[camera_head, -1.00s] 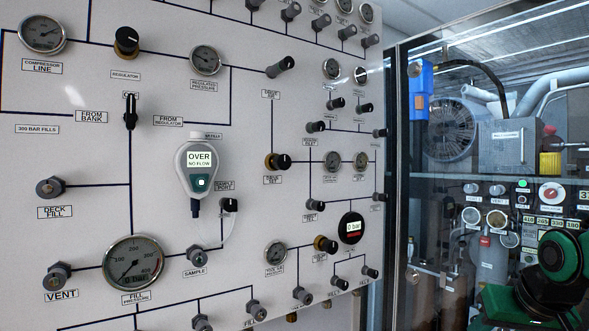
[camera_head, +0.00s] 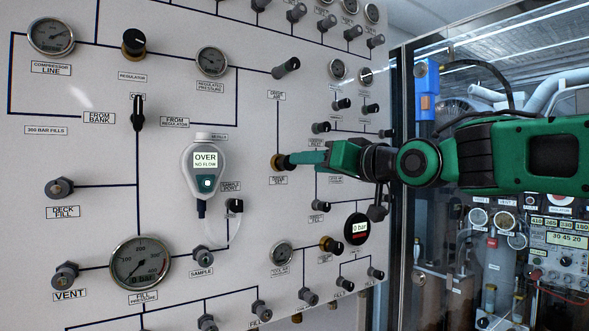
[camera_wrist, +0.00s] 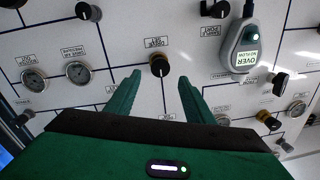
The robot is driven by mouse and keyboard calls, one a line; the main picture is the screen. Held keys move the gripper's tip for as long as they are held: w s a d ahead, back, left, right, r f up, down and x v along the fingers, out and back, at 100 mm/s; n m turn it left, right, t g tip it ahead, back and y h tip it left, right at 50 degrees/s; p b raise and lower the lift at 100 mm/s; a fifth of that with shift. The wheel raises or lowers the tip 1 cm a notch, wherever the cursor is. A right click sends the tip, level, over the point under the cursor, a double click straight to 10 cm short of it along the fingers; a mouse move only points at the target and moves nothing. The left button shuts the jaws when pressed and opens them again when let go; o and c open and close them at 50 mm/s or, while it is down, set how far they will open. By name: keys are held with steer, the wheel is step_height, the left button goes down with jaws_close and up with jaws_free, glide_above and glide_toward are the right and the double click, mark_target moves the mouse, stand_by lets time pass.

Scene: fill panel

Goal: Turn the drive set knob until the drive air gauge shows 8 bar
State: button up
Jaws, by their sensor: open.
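The drive set knob (camera_head: 278,162) is a black knob on a brass collar in the middle of the panel, with its label just below. In the wrist view the drive set knob (camera_wrist: 159,66) lies ahead of my fingertips, centred in the gap, with its label upside down above it. My gripper (camera_head: 292,160) is open, its green fingers pointing at the knob from the right. In the wrist view the fingers of my gripper (camera_wrist: 160,77) stand on either side of the gap, empty.
A black round display (camera_head: 358,228) reads 0 bar below my gripper. A grey-white meter (camera_head: 204,172) with a hose hangs left of the knob and reads OVER, NO FLOW. A valve marked drive air (camera_head: 286,68) sits above. A glass-fronted cabinet (camera_head: 425,215) stands at right.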

mark_target(287, 163)
steer(key=x, duration=0.7)
steer(key=shift+f, duration=0.1)
steer(key=c, duration=1)
